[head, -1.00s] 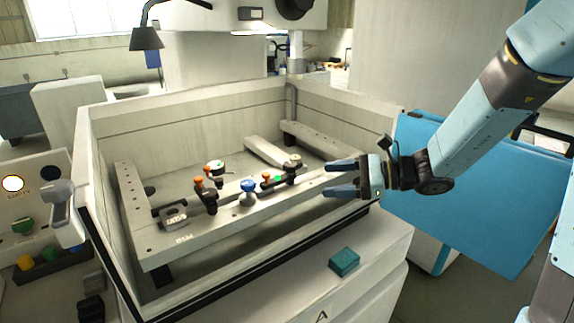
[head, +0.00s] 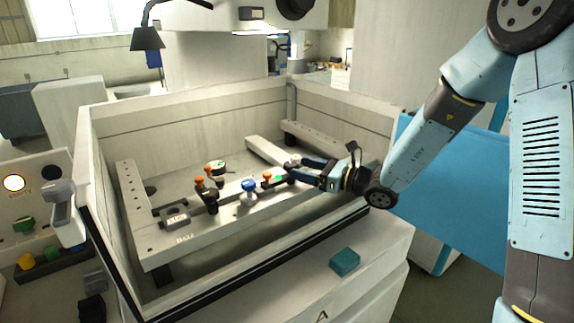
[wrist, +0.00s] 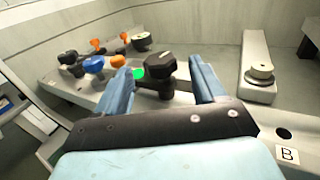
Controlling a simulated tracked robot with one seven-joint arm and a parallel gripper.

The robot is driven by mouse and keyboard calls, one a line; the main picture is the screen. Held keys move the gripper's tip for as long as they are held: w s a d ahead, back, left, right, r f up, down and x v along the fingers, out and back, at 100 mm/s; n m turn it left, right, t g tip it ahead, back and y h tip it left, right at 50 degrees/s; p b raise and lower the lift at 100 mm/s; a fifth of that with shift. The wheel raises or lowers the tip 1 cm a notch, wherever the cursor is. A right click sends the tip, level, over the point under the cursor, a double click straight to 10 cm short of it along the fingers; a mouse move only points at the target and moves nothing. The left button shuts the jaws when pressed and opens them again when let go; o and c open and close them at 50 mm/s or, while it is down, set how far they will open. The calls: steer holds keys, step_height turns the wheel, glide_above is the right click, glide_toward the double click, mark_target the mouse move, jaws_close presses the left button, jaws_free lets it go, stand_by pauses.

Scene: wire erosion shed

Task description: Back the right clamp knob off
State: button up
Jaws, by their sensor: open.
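The right clamp knob (wrist: 160,66), black and lobed, sits on its dark clamp on the front rail (head: 240,222). In the wrist view it lies between the two spread blue fingers of my gripper (wrist: 163,82), a little beyond or near their tips; I see no finger touching it. A green spot (wrist: 138,73) and an orange knob (wrist: 117,61) are just left of it. In the head view my gripper (head: 291,166) reaches in from the right over the rail's right part, and its fingers largely hide the knob.
Left along the rail are a blue knob (head: 248,185) and a dark left clamp (head: 208,194). Light tank walls (head: 110,125) surround the rail. A round metal piece (wrist: 262,72) stands on a bar to the right. A teal block (head: 344,261) lies on the front ledge.

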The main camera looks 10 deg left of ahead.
mark_target(286, 164)
steer(key=shift+x, duration=3.2)
steer(key=c, duration=1)
steer(key=shift+d, duration=0.1)
steer(key=shift+c, duration=0.3)
steer(key=shift+r, duration=0.1)
